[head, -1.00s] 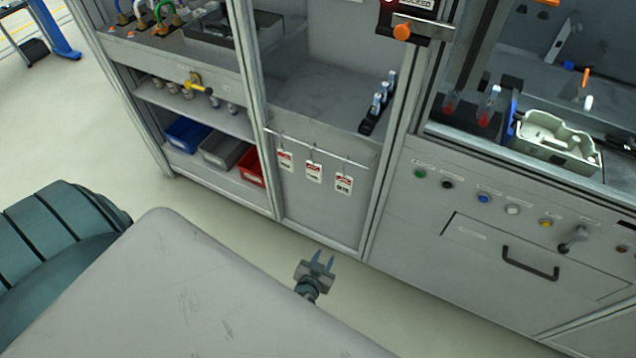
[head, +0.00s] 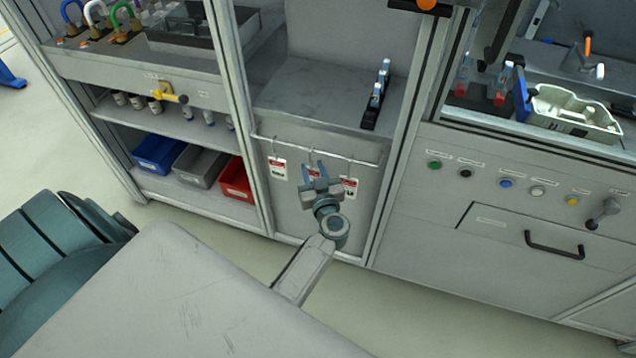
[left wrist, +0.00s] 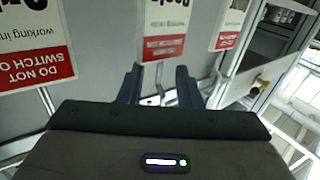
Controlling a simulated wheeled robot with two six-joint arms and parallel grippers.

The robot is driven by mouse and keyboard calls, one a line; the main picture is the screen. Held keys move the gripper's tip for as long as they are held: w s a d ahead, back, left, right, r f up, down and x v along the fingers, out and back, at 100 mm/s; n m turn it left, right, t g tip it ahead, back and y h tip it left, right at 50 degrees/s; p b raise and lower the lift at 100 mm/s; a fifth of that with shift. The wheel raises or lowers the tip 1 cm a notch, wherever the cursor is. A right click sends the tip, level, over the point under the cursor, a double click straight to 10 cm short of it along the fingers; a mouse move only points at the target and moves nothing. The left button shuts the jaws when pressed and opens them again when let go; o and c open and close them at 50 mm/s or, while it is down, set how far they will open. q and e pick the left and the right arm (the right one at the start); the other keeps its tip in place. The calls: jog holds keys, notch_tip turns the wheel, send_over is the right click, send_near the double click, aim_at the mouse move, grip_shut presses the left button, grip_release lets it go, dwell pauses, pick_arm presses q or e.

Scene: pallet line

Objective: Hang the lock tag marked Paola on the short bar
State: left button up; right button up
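Three white lock tags with red bands hang on hooks from a thin bar (head: 270,139) across the lower grey panel: a left tag (head: 278,169), a middle tag (head: 314,172) and a right tag (head: 349,188). My left gripper (head: 314,168) is in front of the middle tag, partly hiding it, its two fingers apart. In the left wrist view the fingers point toward the middle tag (left wrist: 165,30), with nothing visibly held. Another tag (left wrist: 35,45) is large at the left there. The names are too cut off or small to read. I cannot identify the short bar. My right gripper is out of view.
Blue (head: 158,152), grey (head: 199,166) and red (head: 237,182) bins sit on the low shelf at left. A yellow handle (head: 168,92) sticks out above them. A panel with buttons and a black drawer handle (head: 554,245) is at right. An upright post (head: 410,130) stands right of the tags.

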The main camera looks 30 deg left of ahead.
aim_at(312, 166)
pick_arm(q)
jog(key=shift+x, duration=2.1)
jog(key=shift+c, duration=0.2)
grip_shut()
jog(key=shift+r+p, duration=1.05)
jog(key=shift+p, duration=0.35)
jog(key=shift+s, duration=0.1)
jog(key=s+d+p, duration=0.3)
jog(key=s+p, duration=0.4)
jog(key=s, duration=0.4)
jog(key=shift+s, duration=0.3)
